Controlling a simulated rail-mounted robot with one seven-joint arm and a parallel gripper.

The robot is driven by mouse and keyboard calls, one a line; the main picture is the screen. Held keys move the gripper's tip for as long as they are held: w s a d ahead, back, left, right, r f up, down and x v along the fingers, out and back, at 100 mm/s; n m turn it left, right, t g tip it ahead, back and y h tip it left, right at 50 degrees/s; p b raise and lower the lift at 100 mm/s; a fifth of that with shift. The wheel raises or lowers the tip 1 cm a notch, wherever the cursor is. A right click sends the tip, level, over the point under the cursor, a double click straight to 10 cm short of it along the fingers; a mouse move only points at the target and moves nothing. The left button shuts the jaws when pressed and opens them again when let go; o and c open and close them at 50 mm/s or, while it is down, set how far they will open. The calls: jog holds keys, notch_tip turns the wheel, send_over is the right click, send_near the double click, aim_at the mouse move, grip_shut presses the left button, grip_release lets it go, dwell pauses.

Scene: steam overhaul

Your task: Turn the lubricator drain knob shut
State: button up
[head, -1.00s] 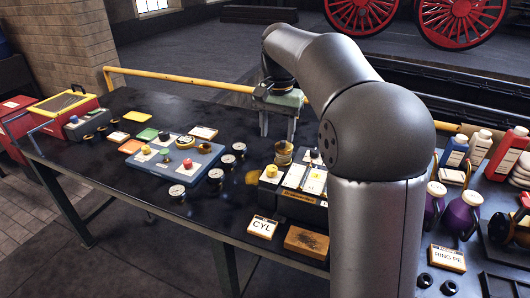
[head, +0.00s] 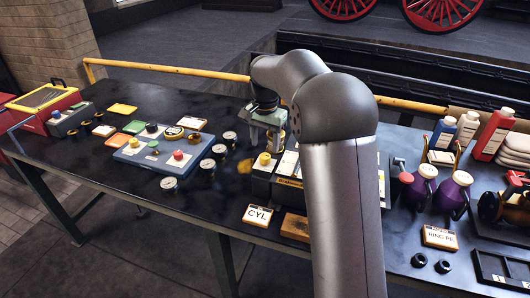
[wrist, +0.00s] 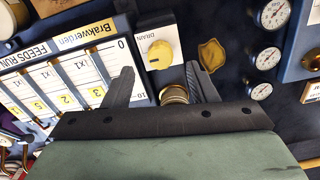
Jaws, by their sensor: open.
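The lubricator (head: 288,188) is a dark box with pale label strips on the bench, partly hidden behind my arm. Its yellow drain knob (head: 265,159) is on top at the left end. In the wrist view the round yellow knob (wrist: 160,53) sits on a white plate marked DRAIN, with a small dark mark on its face. My gripper (head: 266,139) is above the lubricator, fingers down. In the wrist view my gripper (wrist: 159,72) is open, its fingers spread on either side of the knob's line. I see no contact with the knob. A brass cup (wrist: 174,94) shows between the fingers.
Several gauges (head: 220,151) and a blue panel (head: 142,156) with a red knob lie to the left. Purple jugs (head: 453,193) and bottles stand right. A yellow rail (head: 170,70) runs behind the bench.

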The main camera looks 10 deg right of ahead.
aim_at(265, 155)
jog(key=shift+f, duration=2.3)
jog(key=shift+c, duration=0.2)
jog(key=c, duration=0.9)
